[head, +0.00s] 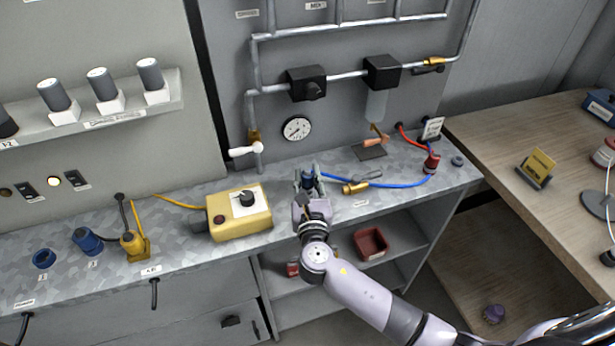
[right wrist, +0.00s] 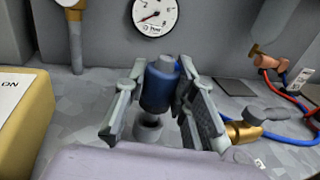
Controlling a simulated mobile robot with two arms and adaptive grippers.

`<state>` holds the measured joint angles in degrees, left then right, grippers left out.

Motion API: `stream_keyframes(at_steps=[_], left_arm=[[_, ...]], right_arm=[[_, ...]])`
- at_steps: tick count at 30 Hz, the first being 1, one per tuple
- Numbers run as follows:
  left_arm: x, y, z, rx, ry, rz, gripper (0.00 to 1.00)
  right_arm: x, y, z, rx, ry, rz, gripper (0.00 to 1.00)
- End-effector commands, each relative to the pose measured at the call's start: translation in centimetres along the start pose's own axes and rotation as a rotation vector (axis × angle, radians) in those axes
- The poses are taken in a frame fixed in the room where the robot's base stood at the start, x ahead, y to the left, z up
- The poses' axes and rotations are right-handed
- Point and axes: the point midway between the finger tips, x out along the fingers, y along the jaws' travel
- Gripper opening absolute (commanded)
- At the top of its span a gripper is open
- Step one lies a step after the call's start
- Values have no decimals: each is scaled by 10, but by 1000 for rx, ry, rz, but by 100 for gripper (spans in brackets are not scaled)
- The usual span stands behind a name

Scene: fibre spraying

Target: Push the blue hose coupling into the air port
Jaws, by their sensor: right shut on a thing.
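The blue coupling (right wrist: 160,88), a short blue cylinder with a grey top, stands nearly upright between the fingers of my right gripper (right wrist: 162,104) in the right wrist view. In the head view, my right gripper (head: 309,180) is above the bench, right of the yellow box, with a little of the blue coupling (head: 308,174) showing. A grey round piece with a dark opening (right wrist: 149,127) shows just below the coupling; I cannot tell whether they touch. No air port can be clearly made out. My left gripper is not in view.
A yellow control box (head: 239,213) stands left of my right gripper. A brass valve (head: 355,188) and blue hose (head: 405,185) lie to its right. A pressure gauge (head: 297,128) is on the wall behind. A red bin (head: 371,244) sits on the shelf below.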

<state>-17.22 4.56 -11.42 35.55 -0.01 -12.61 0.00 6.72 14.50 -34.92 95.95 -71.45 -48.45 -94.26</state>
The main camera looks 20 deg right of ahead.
Motion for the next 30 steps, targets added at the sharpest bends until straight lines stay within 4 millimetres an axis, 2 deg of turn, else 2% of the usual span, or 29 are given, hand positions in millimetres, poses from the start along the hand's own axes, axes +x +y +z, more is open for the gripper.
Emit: stream_keyframes(at_steps=[26,27,30], left_arm=[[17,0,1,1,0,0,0],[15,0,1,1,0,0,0],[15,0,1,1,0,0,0]], right_arm=[[0,0,-23,1,0,0,0],[0,0,-21,1,0,0,27],[0,0,-21,1,0,0,33]])
